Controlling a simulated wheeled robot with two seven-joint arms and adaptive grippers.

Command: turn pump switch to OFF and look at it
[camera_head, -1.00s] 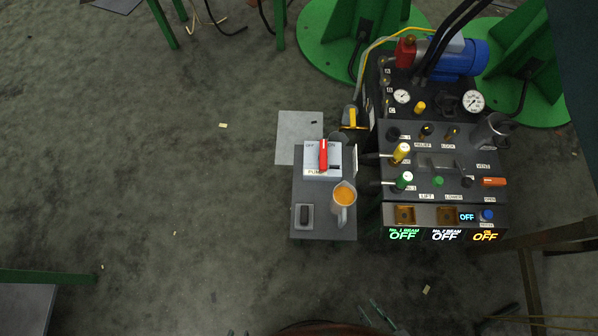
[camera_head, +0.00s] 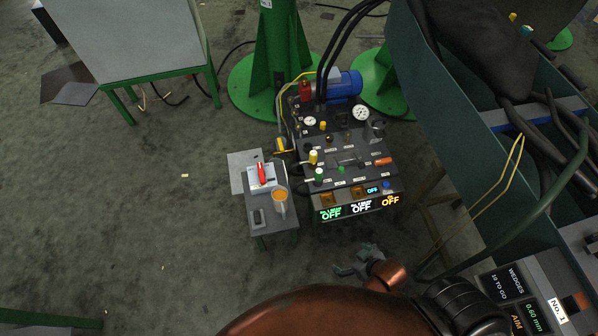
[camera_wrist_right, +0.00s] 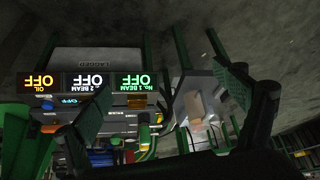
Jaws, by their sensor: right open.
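The pump switch (camera_head: 262,182) is a pale box with an upright red lever (camera_head: 262,173), standing on a small dark side table (camera_head: 259,239). Its labels are too small to read now, so I cannot tell the lever's setting. My right gripper (camera_head: 357,262) is in front of and below the console, apart from the switch, open and empty. In the right wrist view its two fingers (camera_wrist_right: 165,100) are spread wide, with the upside-down console displays (camera_wrist_right: 82,82) beyond. My left gripper is not in view.
The console (camera_head: 330,172) has gauges, knobs and OFF displays. A teal bench (camera_head: 455,140) with hoses lies at right. A grey-topped green table (camera_head: 125,40) is at upper left.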

